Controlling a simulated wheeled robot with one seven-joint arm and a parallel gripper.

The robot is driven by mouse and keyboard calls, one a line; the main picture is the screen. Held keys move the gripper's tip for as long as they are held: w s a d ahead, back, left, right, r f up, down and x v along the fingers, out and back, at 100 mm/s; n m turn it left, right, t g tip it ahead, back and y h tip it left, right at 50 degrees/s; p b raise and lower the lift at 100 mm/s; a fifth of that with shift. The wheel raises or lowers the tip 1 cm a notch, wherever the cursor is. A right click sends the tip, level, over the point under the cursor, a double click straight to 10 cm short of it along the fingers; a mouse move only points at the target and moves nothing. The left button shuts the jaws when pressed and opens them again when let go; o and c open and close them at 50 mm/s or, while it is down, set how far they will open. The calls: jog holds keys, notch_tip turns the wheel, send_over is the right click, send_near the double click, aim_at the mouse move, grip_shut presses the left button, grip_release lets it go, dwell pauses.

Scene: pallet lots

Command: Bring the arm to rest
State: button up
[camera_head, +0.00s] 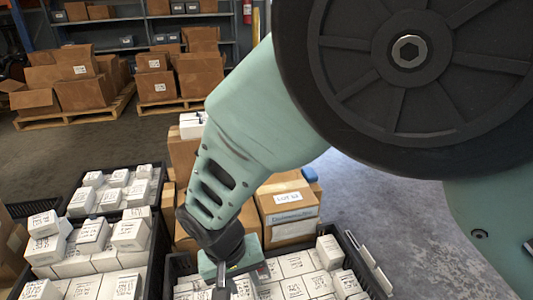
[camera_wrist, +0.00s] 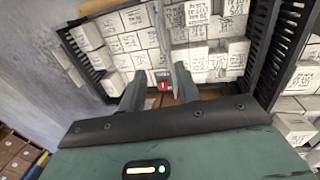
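My arm reaches down across the middle of the head view, and my gripper (camera_head: 228,285) is low over a black crate (camera_head: 368,262) of white boxes (camera_head: 298,264). In the wrist view my gripper (camera_wrist: 160,88) shows two grey fingers apart, with a gap between them. A small dark item with a red mark (camera_wrist: 163,82) shows in that gap; I see no finger closed on it. The crate (camera_wrist: 262,35) and its white boxes (camera_wrist: 127,42) lie beyond the fingers. The exact height of the fingertips above the boxes is unclear.
Another black crate (camera_head: 157,258) of white boxes stands at the left. Cardboard boxes, one marked as a lot (camera_head: 288,200), stand behind my gripper. Loaded pallets (camera_head: 72,115) and shelving stand at the back. Bare floor (camera_head: 425,255) lies at the right.

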jog(key=s+d+r+n+y, duration=0.1)
jog(key=s+d+r+n, duration=0.1)
jog(key=s+d+r, duration=0.6)
jog(key=s+d+r+n+y, duration=0.2)
jog(key=s+d+r, duration=0.1)
jog(key=d+r, duration=0.8)
notch_tip(320, 180, up, 31)
jog(key=d+p, duration=0.2)
jog(key=p, duration=3.2)
jog(key=shift+r+g, duration=0.2)
jog(key=shift+g, duration=0.1)
jog(key=shift+o, duration=0.2)
